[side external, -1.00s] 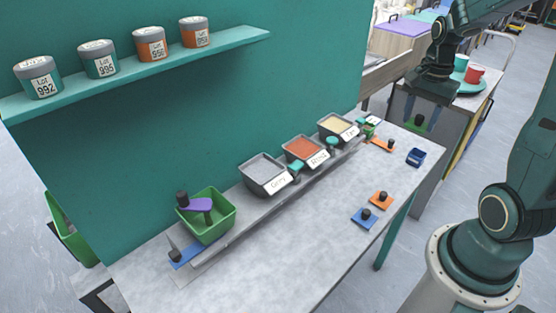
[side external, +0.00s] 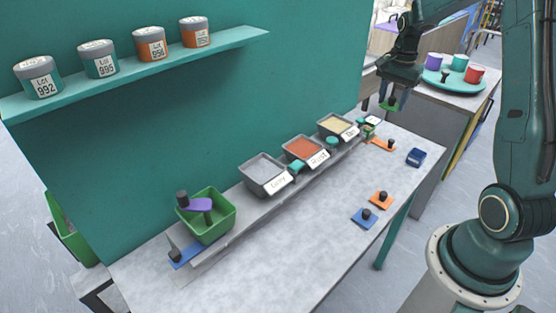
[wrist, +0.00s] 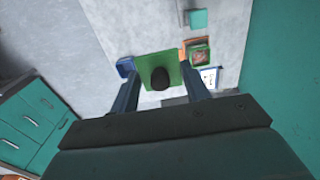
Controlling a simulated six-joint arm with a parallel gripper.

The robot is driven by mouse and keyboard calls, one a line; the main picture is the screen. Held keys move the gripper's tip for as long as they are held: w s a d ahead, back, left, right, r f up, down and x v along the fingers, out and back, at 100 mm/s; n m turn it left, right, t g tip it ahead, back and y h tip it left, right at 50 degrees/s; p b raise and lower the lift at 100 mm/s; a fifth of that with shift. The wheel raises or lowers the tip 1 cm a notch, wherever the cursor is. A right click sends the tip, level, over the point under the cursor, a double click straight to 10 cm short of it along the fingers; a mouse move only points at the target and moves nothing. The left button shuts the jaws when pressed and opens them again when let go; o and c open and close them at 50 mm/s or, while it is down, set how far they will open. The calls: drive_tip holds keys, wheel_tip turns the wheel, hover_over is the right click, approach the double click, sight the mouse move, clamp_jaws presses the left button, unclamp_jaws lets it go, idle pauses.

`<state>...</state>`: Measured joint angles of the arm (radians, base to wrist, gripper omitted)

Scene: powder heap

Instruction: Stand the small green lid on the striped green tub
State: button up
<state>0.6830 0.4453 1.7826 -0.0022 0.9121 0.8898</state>
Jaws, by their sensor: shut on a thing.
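My gripper (side external: 393,96) is shut on the small green lid (side external: 389,105) and holds it in the air above the far end of the table. In the wrist view the lid (wrist: 148,62) is a flat green square with a dark knob (wrist: 160,78), between the two fingers. A small green tub (side external: 369,131) stands at the far end of the ledge; its stripes are too small to make out. In the wrist view the tub (wrist: 208,58) has reddish contents and sits beyond the lid, to its right. The lid is apart from the tub.
An orange lid (side external: 388,145) lies close to the tub. A dark blue tub (side external: 416,158) and two knobbed lids, orange (side external: 382,197) and blue (side external: 364,218), are on the table.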

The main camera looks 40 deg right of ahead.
drive_tip(key=w+d+f, duration=0.5)
drive_tip(key=w+d, duration=0.1)
drive_tip(key=w, duration=0.2)
drive_tip(key=shift+w+f, duration=0.3)
drive_tip(key=shift+f, duration=0.1)
drive_tip(key=shift+f, duration=0.2)
drive_tip(key=shift+f, duration=3.05)
drive_tip(key=shift+f, duration=0.5)
drive_tip(key=o, duration=1.4)
wheel_tip(320, 180, up, 7)
